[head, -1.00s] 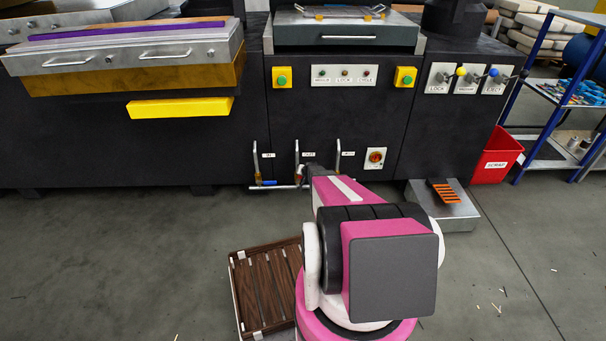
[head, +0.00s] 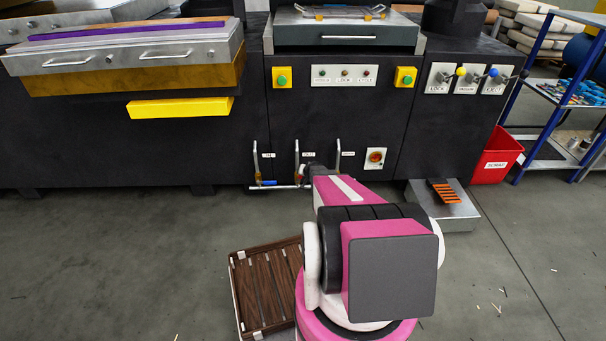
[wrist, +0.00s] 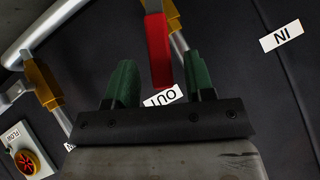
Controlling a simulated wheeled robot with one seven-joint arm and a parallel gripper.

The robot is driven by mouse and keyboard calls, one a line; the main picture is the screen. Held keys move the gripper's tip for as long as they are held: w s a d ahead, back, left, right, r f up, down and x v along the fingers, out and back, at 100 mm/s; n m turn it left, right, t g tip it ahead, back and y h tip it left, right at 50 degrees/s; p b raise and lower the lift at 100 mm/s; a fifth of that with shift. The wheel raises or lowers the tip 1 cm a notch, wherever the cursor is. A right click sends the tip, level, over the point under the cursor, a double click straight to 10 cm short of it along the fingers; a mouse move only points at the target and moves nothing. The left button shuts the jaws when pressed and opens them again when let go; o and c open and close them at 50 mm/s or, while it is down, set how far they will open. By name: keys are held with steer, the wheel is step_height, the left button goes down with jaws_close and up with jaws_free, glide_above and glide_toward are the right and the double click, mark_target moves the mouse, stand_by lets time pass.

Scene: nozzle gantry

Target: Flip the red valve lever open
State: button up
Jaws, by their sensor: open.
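The red valve lever (wrist: 158,50) shows in the wrist view as a red handle pointing down from the top middle. Its lower end lies between the two green fingers of my gripper (wrist: 159,84), with gaps visible on both sides. My gripper is open. I cannot tell how deep the lever sits between the fingers. A brass valve body (wrist: 173,16) is at the lever's upper right, on a metal pipe. An "OUT" label (wrist: 163,98) shows just below the lever.
Another brass valve (wrist: 40,84) on a pipe is at left in the wrist view, above a red-and-yellow knob (wrist: 25,161). A blue-handled valve (head: 267,183) is left of my arm. A slatted wooden crate (head: 265,290) stands on the floor beside my arm.

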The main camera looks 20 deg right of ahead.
steer(key=v, duration=0.8)
